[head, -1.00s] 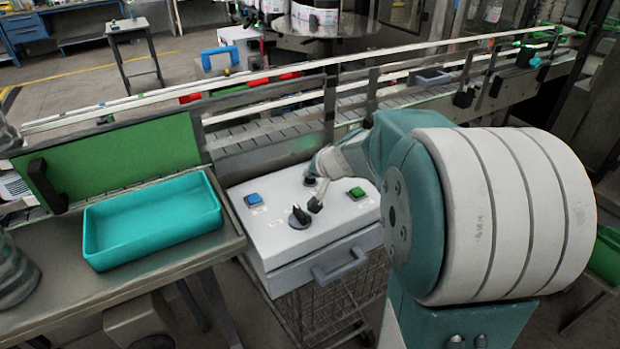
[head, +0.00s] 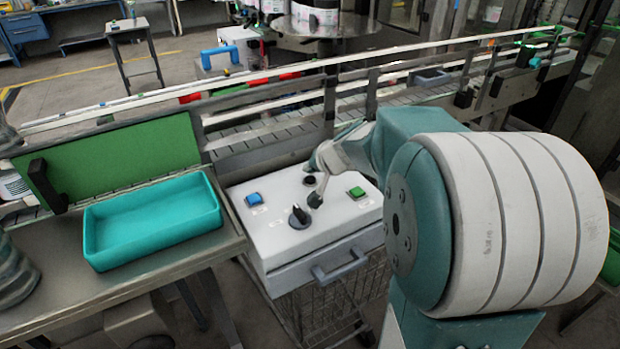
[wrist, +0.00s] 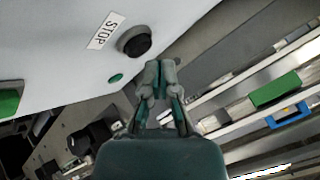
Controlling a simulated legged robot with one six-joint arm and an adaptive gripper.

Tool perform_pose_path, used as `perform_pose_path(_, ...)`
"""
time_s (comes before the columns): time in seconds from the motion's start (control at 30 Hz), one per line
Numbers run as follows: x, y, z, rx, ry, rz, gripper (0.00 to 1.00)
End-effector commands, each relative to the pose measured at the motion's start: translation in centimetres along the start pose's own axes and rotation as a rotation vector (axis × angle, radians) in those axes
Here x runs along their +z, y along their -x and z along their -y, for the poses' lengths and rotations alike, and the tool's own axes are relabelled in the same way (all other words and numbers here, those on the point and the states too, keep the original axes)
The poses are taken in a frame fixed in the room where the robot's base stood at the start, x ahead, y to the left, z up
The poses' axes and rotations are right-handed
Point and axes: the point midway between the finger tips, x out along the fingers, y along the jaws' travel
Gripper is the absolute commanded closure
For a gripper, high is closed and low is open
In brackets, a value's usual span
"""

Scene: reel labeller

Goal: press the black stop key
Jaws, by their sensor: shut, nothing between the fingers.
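The black stop key (head: 309,180) is a round button on the top of the light grey control box (head: 280,255), near its back edge. In the wrist view the black stop key (wrist: 134,41) stands beside a white STOP label (wrist: 107,30).
A conveyor with rails (head: 270,130) runs behind. A teal tray (head: 150,225) sits on the bench at left.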

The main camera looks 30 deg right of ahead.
Motion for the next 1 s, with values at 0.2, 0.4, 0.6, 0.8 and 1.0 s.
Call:
perform_pose_path(0.2, 0.0, 0.0, 0.0, 0.0, 0.0, 0.0, 1.0)
perform_pose_path(0.4, -0.8, 0.9, 0.7, -0.002, 0.003, -0.003, 1.0)
perform_pose_path(0.6, -1.6, 2.1, 1.6, -0.001, 0.002, -0.003, 1.0)
perform_pose_path(0.8, -2.4, 3.2, 2.4, -0.001, 0.002, -0.002, 1.0)
perform_pose_path(1.0, -2.5, 3.5, 2.5, 0.0, 0.0, 0.0, 1.0)
